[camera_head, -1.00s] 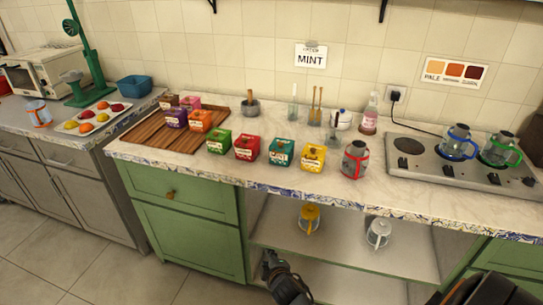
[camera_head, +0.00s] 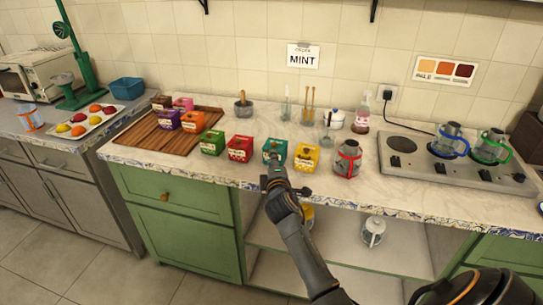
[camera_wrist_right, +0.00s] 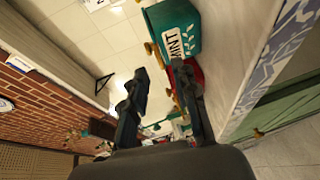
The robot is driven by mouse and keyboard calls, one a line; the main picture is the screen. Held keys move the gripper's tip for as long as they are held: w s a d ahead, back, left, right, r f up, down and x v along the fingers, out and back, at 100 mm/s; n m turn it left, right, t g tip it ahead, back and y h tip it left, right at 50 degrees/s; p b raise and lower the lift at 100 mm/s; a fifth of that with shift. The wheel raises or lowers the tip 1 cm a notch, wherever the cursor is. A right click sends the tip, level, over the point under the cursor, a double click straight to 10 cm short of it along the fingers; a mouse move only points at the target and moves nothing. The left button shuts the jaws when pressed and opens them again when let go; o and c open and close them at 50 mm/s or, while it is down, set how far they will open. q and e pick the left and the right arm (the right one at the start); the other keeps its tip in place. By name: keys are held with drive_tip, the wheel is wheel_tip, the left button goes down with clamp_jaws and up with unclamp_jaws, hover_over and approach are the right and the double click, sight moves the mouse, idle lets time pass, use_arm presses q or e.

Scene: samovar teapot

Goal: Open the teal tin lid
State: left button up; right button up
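The teal tin (camera_head: 274,149) stands on the counter in the front row of coloured tins. Its MINT label shows large at the top of the right wrist view (camera_wrist_right: 172,32), where the tin appears turned on its side. A gold knob (camera_wrist_right: 152,48) shows by its lid side, and the lid looks closed. My right gripper (camera_head: 276,170) is just in front of the tin and overlaps its lower part in the head view. In the wrist view its two fingers (camera_wrist_right: 160,76) are apart with nothing between them. I cannot tell whether they touch the tin. My left gripper is out of view.
A red tin (camera_head: 239,149) stands close on the left and a yellow tin (camera_head: 306,158) close on the right. A glass pot with a red band (camera_head: 347,159) is farther right. The counter's tiled front edge (camera_head: 225,181) runs below my right gripper.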

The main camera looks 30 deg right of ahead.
sight(274, 145)
drive_tip(key=shift+x, duration=2.05)
clamp_jaws()
